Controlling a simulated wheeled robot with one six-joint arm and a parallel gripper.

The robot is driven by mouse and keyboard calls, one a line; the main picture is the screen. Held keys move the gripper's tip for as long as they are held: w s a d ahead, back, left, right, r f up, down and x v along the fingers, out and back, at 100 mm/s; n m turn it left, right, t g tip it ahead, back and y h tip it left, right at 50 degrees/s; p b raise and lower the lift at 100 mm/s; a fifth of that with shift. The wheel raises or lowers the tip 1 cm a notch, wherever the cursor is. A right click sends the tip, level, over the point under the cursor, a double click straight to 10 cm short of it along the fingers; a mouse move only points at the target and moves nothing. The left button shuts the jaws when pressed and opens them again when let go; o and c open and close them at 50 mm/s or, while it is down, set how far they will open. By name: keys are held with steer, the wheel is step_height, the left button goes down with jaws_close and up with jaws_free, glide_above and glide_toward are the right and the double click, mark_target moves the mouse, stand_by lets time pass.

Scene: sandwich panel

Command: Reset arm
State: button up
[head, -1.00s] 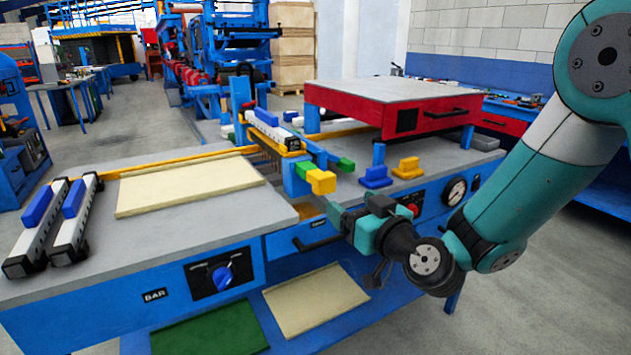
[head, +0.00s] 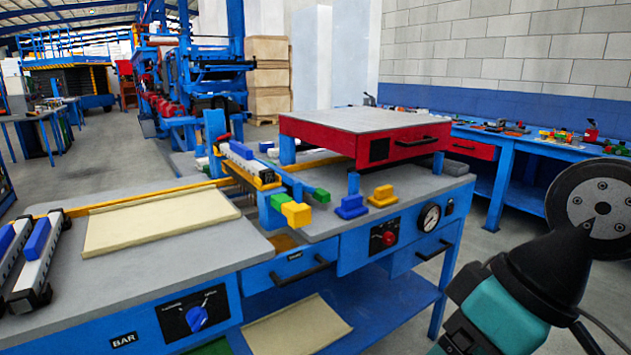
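The blue workbench (head: 215,265) stands in front with a grey top. A cream panel (head: 160,218) lies flat on its left part. The arm is apart from the bench, to its right.
A red raised press plate (head: 365,132) stands on the bench's right half. Yellow (head: 296,214) and green (head: 321,195) blocks sit at the middle. Clamp bars (head: 35,265) lie at the left edge. A second panel (head: 297,326) lies on the lower shelf. Another blue bench runs along the wall.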

step_height(320, 180, up, 13)
steer(key=s+d+p, duration=0.1)
steer(key=s+p, duration=0.1)
steer(key=p, duration=1)
steer(key=shift+s+d+f+m+g+h+p, duration=0.2)
steer(key=shift+d+m+g+h+p, duration=0.1)
steer(key=shift+d+h, duration=0.1)
